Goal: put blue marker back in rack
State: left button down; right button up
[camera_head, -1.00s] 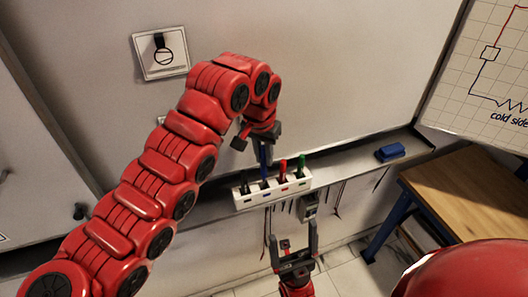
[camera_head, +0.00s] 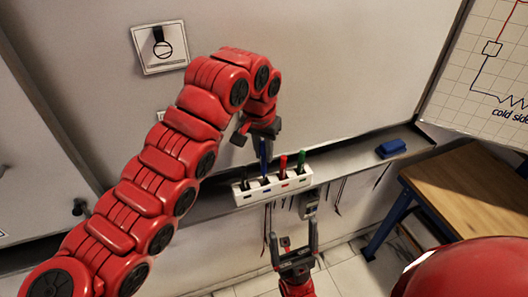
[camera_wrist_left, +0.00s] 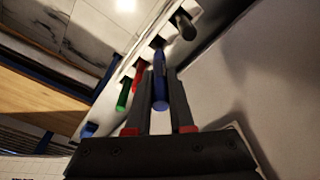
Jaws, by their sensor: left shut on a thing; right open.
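The white rack (camera_head: 240,200) sits on the ledge under the whiteboard. The blue marker (camera_head: 263,157) stands upright, its lower end at the second slot from the left and seemingly in it; the exact depth is hard to tell. My left gripper (camera_head: 259,134) is shut on the marker's upper part; the left wrist view shows the blue marker (camera_wrist_left: 160,88) between the fingers of the left gripper (camera_wrist_left: 161,108). A black marker (camera_head: 244,178), a red marker (camera_head: 283,165) and a green marker (camera_head: 301,160) stand in the other slots. My right gripper (camera_head: 293,238) is open and empty below the rack.
A blue eraser (camera_head: 390,148) lies on the ledge (camera_head: 350,160) to the right. A small grey device (camera_head: 309,205) and thin tools hang below the ledge. A wooden table (camera_head: 470,190) stands at the right. The whiteboard (camera_head: 330,80) rises behind my left gripper.

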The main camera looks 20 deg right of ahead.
aim_at(264, 172)
pick_arm(q)
jog(key=shift+f, duration=0.2)
jog(key=shift+f+b, duration=2.05)
jog(key=shift+b, duration=0.05)
jog(key=shift+c, duration=0.8)
grip_release()
jog(key=shift+r, duration=0.1)
jog(key=shift+r+p, duration=3.6)
jog(key=shift+r, duration=1.4)
jog(key=shift+f, duration=0.1)
